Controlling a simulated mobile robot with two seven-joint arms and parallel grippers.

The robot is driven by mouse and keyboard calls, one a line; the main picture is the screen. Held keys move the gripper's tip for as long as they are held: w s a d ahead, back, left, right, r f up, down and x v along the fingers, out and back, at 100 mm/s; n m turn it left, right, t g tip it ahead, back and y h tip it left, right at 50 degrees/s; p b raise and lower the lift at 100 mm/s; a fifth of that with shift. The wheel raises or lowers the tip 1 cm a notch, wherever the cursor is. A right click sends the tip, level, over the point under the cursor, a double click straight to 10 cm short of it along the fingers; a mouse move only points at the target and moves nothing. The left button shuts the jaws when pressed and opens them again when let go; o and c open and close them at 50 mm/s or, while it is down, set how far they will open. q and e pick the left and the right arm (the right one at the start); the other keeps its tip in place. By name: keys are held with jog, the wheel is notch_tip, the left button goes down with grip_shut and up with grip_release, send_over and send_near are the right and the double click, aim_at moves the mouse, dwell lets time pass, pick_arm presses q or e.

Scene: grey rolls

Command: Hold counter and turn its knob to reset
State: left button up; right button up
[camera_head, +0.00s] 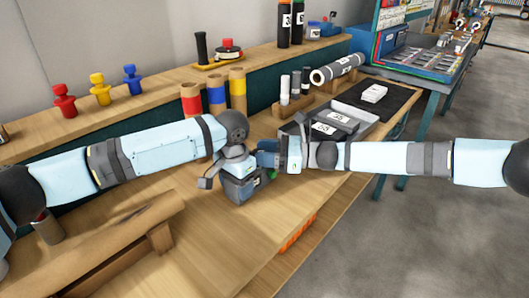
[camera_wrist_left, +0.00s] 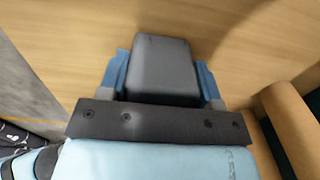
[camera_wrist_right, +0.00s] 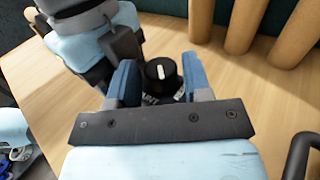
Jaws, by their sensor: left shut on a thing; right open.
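The counter (camera_head: 243,187) is a dark grey box above the wooden table, with a green detail on its side in the head view. My left gripper (camera_head: 232,168) is shut on the counter; in the left wrist view its blue fingers press both sides of the grey body (camera_wrist_left: 162,65). The counter's knob (camera_wrist_right: 160,73) is black and round with a white pointer mark, seen in the right wrist view. My right gripper (camera_wrist_right: 160,82) is open, with one finger on each side of the knob and small gaps. In the head view the right gripper (camera_head: 270,157) hides the knob.
Red, blue and yellow banded rolls (camera_head: 215,93) stand behind the grippers. A grey tray (camera_head: 345,127) with dark boxes lies to the right. A wooden rack (camera_head: 110,240) is at the front left. The table is clear in front of the counter.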

jog(key=c, duration=0.6)
jog(key=shift+c, duration=0.2)
jog(key=shift+w+n+g, duration=0.1)
jog(key=shift+n+g, duration=0.2)
jog(key=shift+g, duration=0.2)
jog(key=n+g, duration=0.1)
jog(key=g, duration=0.1)
jog(key=n+g, duration=0.1)
jog(key=g, duration=0.1)
jog(key=n+g, duration=0.2)
jog(key=shift+w+a, duration=0.1)
jog(key=shift+w, duration=0.2)
jog(key=shift+w+n+g+h, duration=0.15)
jog(key=shift+n+g+h, duration=0.7)
jog(key=shift+g, duration=0.6)
jog(key=shift+w+n+g+h, duration=0.1)
jog(key=shift+n+g+h, duration=0.45)
jog(key=shift+n+g, duration=0.75)
jog(key=shift+g, duration=0.35)
